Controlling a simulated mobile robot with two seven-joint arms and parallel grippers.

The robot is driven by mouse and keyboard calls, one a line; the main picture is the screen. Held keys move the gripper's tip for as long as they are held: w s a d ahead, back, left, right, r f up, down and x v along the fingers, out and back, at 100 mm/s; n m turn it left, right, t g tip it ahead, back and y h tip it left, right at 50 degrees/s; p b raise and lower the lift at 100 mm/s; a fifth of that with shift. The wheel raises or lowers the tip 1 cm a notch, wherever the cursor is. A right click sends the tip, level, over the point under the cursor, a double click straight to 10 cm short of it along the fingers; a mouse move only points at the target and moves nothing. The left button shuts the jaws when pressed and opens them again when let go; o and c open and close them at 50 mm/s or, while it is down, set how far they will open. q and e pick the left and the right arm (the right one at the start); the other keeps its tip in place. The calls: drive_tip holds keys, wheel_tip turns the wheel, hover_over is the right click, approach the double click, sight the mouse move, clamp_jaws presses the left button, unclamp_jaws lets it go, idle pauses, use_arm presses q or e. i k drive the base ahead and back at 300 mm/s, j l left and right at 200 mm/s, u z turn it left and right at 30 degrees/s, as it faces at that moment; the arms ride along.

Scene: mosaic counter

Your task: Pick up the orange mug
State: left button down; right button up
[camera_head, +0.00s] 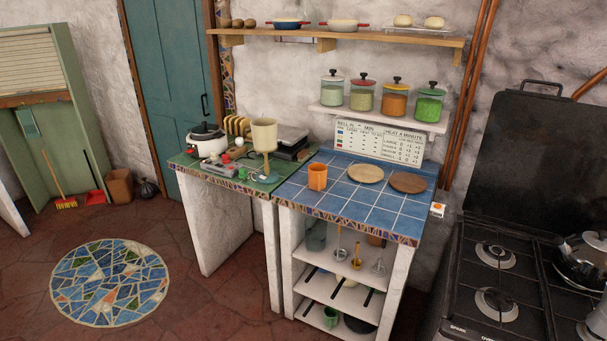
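The orange mug (317,177) stands upright on the blue tiled counter (338,205), near its left side. Its handle shows at its left. No gripper is in the head view, so I cannot see whether either one is open or shut. Nothing covers the mug.
Two round wooden boards (366,173) and (408,182) lie right of the mug. A cream goblet-shaped vessel (264,135) stands on the green counter at left, beside a white cooker (207,141). A black stove (497,300) is at right. The counter's front tiles are clear.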

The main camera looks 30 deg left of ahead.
sight(317, 173)
drive_tip(key=i+j, duration=0.2)
drive_tip(key=j, duration=0.2)
drive_tip(key=i+j+u, duration=0.15)
drive_tip(key=j, duration=0.3)
drive_tip(key=i+j, duration=0.25)
drive_tip(key=j, duration=0.15)
drive_tip(key=i+j+u, duration=0.1)
drive_tip(key=j, duration=0.3)
drive_tip(key=i+j, duration=0.35)
drive_tip(key=j+u, duration=0.05)
